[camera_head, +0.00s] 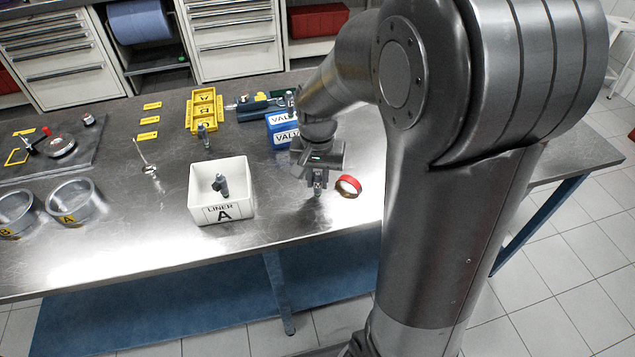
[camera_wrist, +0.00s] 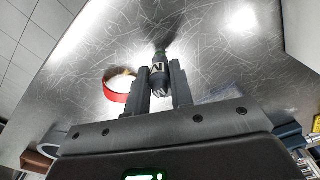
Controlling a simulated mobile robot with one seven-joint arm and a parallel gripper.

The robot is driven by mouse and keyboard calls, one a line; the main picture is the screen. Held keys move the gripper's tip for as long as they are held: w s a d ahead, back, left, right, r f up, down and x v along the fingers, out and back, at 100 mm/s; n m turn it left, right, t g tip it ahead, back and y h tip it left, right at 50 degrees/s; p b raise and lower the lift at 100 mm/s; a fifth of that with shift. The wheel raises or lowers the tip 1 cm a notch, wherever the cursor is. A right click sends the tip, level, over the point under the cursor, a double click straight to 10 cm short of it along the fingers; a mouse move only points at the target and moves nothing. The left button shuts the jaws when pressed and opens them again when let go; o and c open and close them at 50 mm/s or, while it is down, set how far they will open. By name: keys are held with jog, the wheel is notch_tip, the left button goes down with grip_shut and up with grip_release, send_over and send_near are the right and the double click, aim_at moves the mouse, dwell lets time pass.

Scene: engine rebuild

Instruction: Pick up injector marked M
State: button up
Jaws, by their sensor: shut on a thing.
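My gripper (camera_head: 318,183) is over the front part of the bench, right of the white bin. In the wrist view its two fingers (camera_wrist: 160,72) are shut on a dark injector (camera_wrist: 158,70) with a light letter label; the letter looks like an M, but I cannot read it for sure. The injector's tip points away from the gripper, toward the bench. Whether it touches the metal is unclear. Another grey injector (camera_head: 221,187) stands in the white bin marked LINER A (camera_head: 224,212). A further one (camera_head: 204,137) stands on the bench behind the bin.
A red ring (camera_head: 348,186) lies just right of my gripper, and shows left of the fingers in the wrist view (camera_wrist: 116,92). Blue VALVE boxes (camera_head: 284,132) and a yellow rack (camera_head: 205,108) stand behind. Bare bench lies in front.

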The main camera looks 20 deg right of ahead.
grip_shut()
